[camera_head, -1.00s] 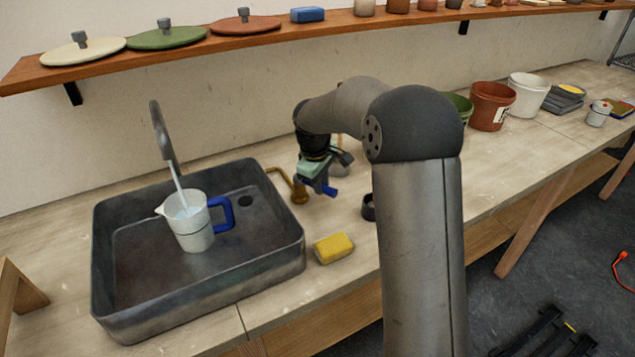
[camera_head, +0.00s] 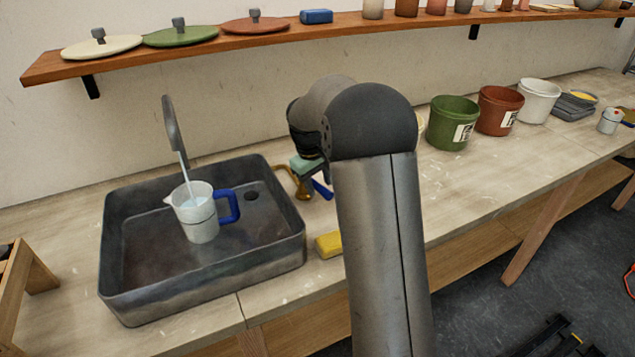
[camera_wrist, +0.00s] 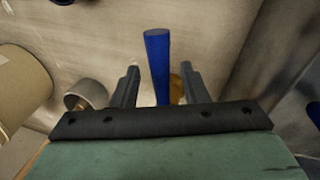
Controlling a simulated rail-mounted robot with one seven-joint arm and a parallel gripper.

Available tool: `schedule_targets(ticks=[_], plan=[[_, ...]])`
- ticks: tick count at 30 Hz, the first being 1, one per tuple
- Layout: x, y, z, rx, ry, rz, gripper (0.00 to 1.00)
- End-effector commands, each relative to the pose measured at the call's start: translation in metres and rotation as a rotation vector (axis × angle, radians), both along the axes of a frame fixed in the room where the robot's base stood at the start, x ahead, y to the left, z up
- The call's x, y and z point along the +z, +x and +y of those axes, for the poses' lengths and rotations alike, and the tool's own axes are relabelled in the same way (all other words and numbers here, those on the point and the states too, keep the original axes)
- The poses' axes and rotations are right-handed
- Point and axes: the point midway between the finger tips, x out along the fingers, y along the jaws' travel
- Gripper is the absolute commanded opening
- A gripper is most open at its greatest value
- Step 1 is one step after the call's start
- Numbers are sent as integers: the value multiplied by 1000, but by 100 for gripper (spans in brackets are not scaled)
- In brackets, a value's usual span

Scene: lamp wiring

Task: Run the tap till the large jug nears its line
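The large jug (camera_head: 202,228), white with a blue handle, stands upright in the grey sink under the tap spout (camera_head: 172,125). A stream of water runs from the spout into it. Water shows inside, and a dark line rings its wall; I cannot tell the exact gap between them. The tap's blue lever (camera_head: 322,188) sits on a brass pipe right of the sink. In the wrist view, the lever (camera_wrist: 157,60) stands between the fingers of my gripper (camera_wrist: 160,78), with a gap on both sides. My gripper is open; my arm partly hides it in the head view.
The sink's rim (camera_head: 270,262) is close left of my gripper. A yellow sponge (camera_head: 328,244) lies on the bench, partly behind my arm. Green (camera_head: 452,125), brown (camera_head: 498,112) and white (camera_head: 538,100) buckets stand to the right. A shelf with lids (camera_head: 180,35) runs above.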

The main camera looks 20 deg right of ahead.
Motion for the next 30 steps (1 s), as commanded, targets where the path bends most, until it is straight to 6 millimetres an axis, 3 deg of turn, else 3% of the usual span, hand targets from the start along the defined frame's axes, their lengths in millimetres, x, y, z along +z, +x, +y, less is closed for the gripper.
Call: schedule_targets(ticks=[6,10,24,30], plan=[[2,0,0,0,0,0,41],[16,0,3,0,-1,-1,41],[124,-6,24,1,0,-4,41],[157,-8,30,0,0,-2,41]])
